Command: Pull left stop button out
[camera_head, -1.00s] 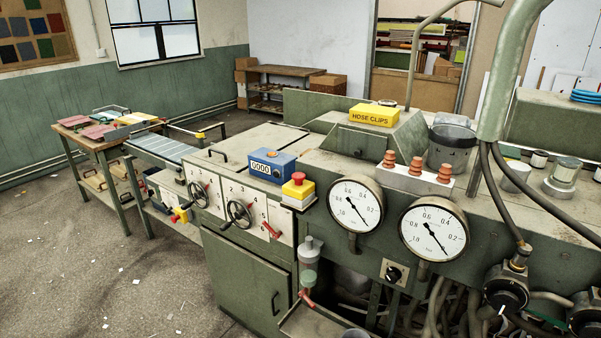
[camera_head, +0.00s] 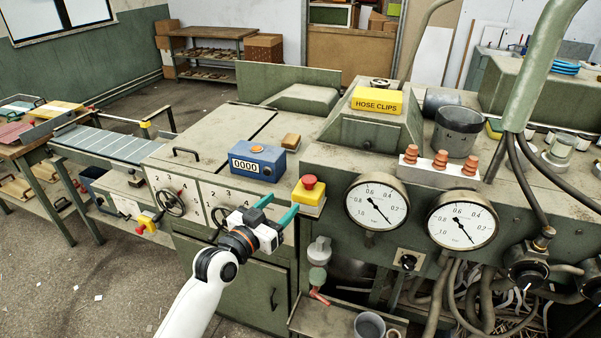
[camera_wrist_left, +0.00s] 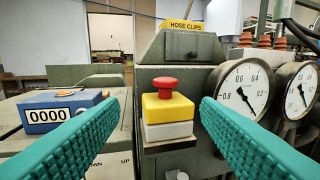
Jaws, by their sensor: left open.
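A stop button with a red mushroom head (camera_head: 309,182) sits on a yellow box with a pale base at the front edge of the machine top. It also shows in the left wrist view (camera_wrist_left: 167,108), centred between the teal fingers and beyond their tips. My left gripper (camera_head: 277,207) is open and empty, just left of and slightly below this button. A second red and yellow stop button (camera_head: 146,224) is on the machine's lower front at the left, well away from the gripper. My right gripper is not in view.
A blue counter box (camera_head: 257,162) reading 0000 stands left of the near button. Two dial gauges (camera_head: 377,202) (camera_head: 461,221) are to its right. Handwheels (camera_head: 170,202) are on the front panel. A yellow hose clips box (camera_head: 377,101) sits behind.

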